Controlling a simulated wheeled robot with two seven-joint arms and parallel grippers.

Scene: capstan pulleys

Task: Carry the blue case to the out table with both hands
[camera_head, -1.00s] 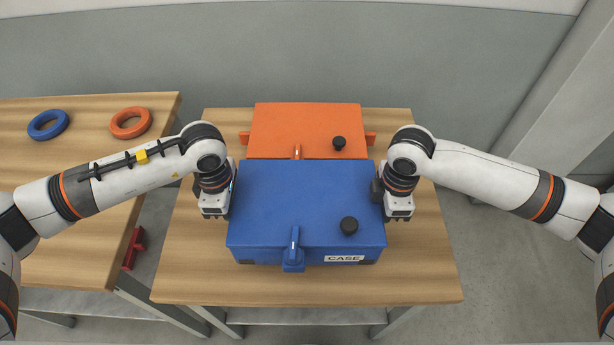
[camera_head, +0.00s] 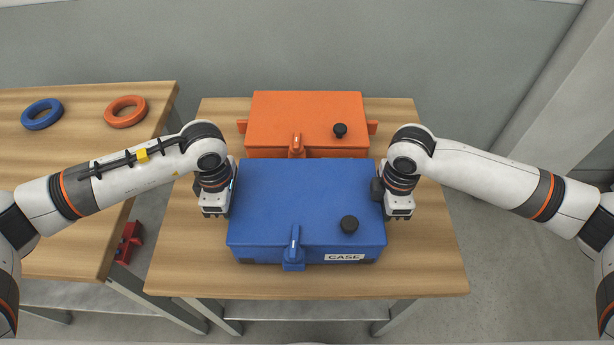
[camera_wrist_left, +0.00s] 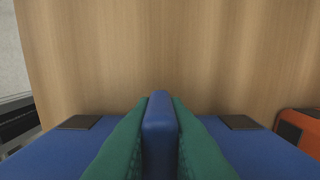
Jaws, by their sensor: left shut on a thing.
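The blue case (camera_head: 305,205) is level in front of me, over the near part of the middle table (camera_head: 180,262). It has a black knob, a front latch and a CASE label. My left gripper (camera_head: 215,212) is at its left side, and the left wrist view shows the green finger pads (camera_wrist_left: 160,145) shut on its blue handle (camera_wrist_left: 160,120). My right gripper (camera_head: 399,212) is at the right side; its fingertips are mostly hidden, but the case keeps level between both hands. I cannot tell whether the case's underside touches the tabletop.
An orange case (camera_head: 306,118) stands right behind the blue case on the same table. A left table (camera_head: 75,160) holds a blue ring (camera_head: 42,114) and an orange ring (camera_head: 125,111). A red object (camera_head: 128,243) shows by its edge. A grey wall closes the back.

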